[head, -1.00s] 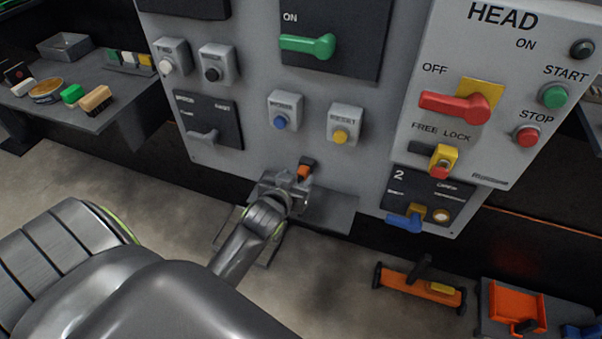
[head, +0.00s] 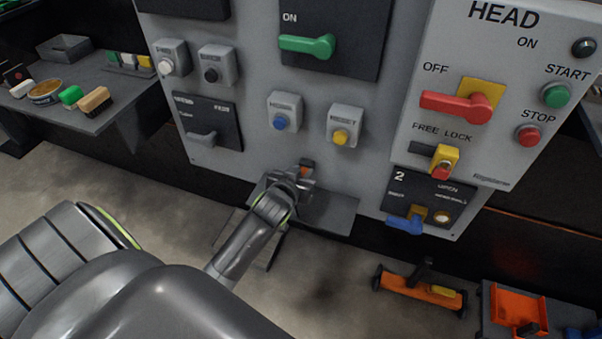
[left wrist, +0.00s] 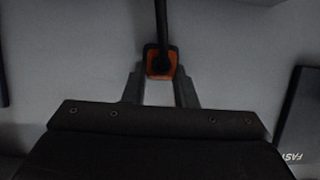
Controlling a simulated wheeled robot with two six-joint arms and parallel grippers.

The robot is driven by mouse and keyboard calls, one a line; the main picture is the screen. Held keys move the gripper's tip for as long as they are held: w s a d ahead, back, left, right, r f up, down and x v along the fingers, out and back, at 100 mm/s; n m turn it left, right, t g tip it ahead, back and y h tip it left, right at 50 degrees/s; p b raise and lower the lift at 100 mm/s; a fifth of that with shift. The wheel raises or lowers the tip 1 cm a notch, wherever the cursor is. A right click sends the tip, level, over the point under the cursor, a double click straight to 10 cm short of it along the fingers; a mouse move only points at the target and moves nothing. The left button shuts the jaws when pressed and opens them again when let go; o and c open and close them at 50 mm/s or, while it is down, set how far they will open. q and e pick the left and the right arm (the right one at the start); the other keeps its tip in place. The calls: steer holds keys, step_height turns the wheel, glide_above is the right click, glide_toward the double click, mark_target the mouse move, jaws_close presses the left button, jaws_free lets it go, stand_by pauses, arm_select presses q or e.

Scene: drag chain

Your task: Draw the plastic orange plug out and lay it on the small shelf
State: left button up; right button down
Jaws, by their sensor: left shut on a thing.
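The orange plug (head: 304,170) shows as a small orange and dark patch low on the grey panel, mostly covered by my left gripper (head: 299,180). In the left wrist view the orange plug (left wrist: 152,64) sits between my two finger tips, with a black cable or stem running up from it. My left gripper is shut on it. Whether the plug is still seated in the panel cannot be told. The small shelf (head: 335,212) is a bare grey plate just below and right of the gripper. My right gripper is not in view.
The grey panel (head: 250,150) rises right behind the gripper, with a blue button (head: 280,123) and a yellow button (head: 341,139) above. A blue lever (head: 405,225) sticks out at the right. An orange tool (head: 420,289) lies lower right.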

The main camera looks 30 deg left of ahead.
arm_select(q)
steer(key=shift+o, duration=1.3)
jaws_close()
steer(key=shift+s, duration=0.2)
steer(key=shift+s+d+p, duration=0.2)
steer(key=shift+s+p, duration=0.15)
steer(key=shift+s, duration=0.25)
steer(key=shift+s+d+p, duration=0.15)
steer(key=shift+s+p, duration=0.2)
steer(key=shift+s, duration=0.25)
steer(key=shift+s, duration=0.2)
steer(key=shift+s+d+p, duration=0.2)
steer(key=shift+s+p, duration=0.15)
steer(key=shift+s, duration=0.4)
steer(key=shift+s+d+p, duration=0.2)
steer(key=shift+s+p, duration=0.15)
steer(key=shift+s, duration=0.45)
steer(key=shift+s+d+p, duration=0.2)
steer(key=shift+s+p, duration=0.15)
steer(key=shift+s, duration=0.4)
